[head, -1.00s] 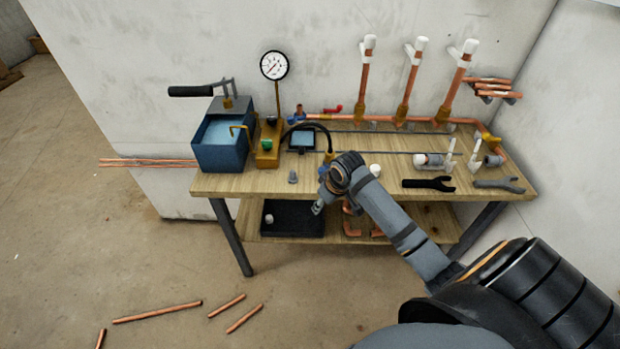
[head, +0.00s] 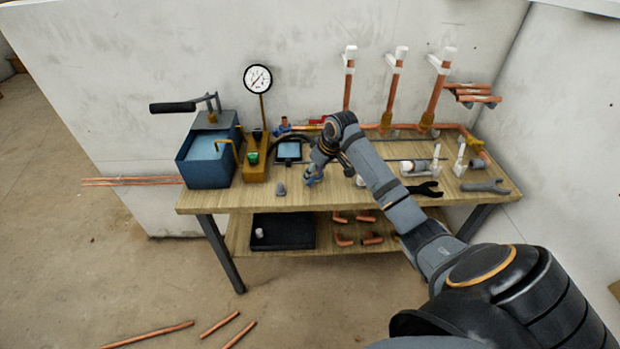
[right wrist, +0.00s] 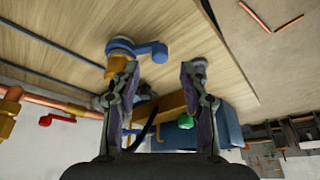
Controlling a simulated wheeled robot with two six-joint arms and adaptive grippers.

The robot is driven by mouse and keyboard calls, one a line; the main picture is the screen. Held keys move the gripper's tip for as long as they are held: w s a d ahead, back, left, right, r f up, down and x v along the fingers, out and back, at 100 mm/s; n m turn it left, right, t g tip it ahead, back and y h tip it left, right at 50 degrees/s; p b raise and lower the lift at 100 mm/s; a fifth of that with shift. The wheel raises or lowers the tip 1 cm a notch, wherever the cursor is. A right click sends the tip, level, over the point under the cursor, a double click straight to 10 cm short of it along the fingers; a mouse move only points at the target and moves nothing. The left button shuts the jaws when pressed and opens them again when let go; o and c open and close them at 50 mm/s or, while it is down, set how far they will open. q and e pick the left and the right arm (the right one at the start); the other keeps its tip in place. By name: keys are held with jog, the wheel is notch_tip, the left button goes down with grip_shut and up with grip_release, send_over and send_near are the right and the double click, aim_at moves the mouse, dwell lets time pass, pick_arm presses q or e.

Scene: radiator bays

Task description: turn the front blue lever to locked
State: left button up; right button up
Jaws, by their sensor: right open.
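In the right wrist view the front blue lever (right wrist: 148,51) sticks out sideways from a valve with a pale round base on the wooden bench. My right gripper (right wrist: 155,66) is open around the lever's side of the valve, with the lever showing between its two fingertips; I cannot tell whether they touch it. In the head view my right gripper (head: 312,180) is above the bench top near its front edge, and the arm hides the front lever there. My left gripper is in neither view.
A second blue valve (head: 284,125) sits at the left end of the copper pipe (head: 395,127), near a red lever (right wrist: 60,119). The floor in front has copper pipes.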

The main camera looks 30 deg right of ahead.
aim_at(315, 176)
jog(key=x, duration=0.4)
jog(key=shift+w+f, duration=0.15)
jog(key=shift+f, duration=0.1)
jog(key=shift+a, duration=0.1)
grip_shut()
